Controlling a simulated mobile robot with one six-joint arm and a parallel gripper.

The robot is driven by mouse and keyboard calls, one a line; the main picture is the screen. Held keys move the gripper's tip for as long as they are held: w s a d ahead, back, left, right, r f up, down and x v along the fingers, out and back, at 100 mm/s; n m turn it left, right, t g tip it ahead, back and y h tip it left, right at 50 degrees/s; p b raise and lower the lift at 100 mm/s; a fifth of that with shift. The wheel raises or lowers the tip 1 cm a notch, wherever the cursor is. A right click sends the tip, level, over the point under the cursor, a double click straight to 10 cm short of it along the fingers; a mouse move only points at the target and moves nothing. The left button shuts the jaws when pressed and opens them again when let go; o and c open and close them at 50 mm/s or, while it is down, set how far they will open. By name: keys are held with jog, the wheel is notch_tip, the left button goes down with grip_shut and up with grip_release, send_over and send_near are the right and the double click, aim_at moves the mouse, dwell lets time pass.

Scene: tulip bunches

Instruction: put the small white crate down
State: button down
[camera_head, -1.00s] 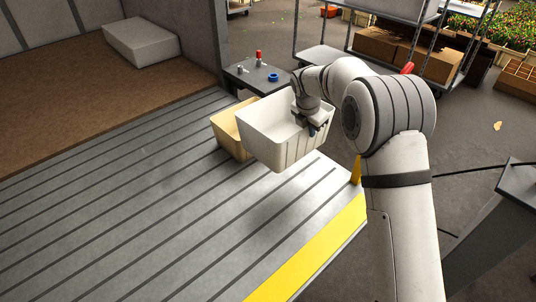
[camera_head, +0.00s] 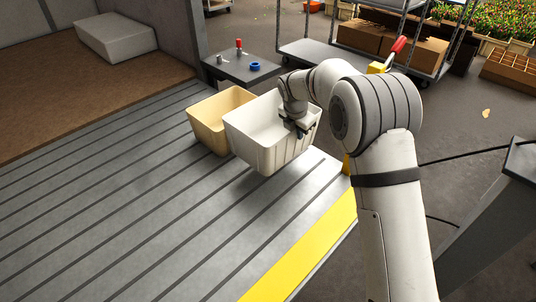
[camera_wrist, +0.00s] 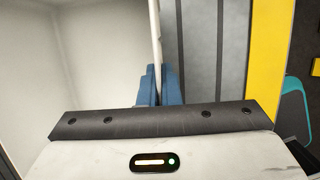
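The small white crate (camera_head: 252,145) hangs from my gripper (camera_head: 296,128) in the head view. The gripper is shut on the crate's near right wall. In the wrist view the blue fingertips (camera_wrist: 157,88) pinch the thin wall, with the white inside of the crate (camera_wrist: 90,55) to the left. The crate is roughly level over the grey grooved platform (camera_head: 130,225). A shadow lies under it, and I cannot tell how large the gap is. It looks empty.
A tan crate (camera_head: 203,133) stands just left of and behind the white one, partly hidden by it. A yellow edge strip (camera_head: 300,250) runs along the platform's right side. A small dark table (camera_head: 240,72) and a cart (camera_head: 318,53) stand behind. The platform's front left is clear.

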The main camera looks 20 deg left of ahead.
notch_tip(320, 180, down, 9)
jog(key=shift+b, duration=0.3)
jog(key=shift+a, duration=0.1)
jog(key=c, duration=1.6)
grip_release()
jog(key=shift+s, duration=0.1)
jog(key=shift+c, duration=0.2)
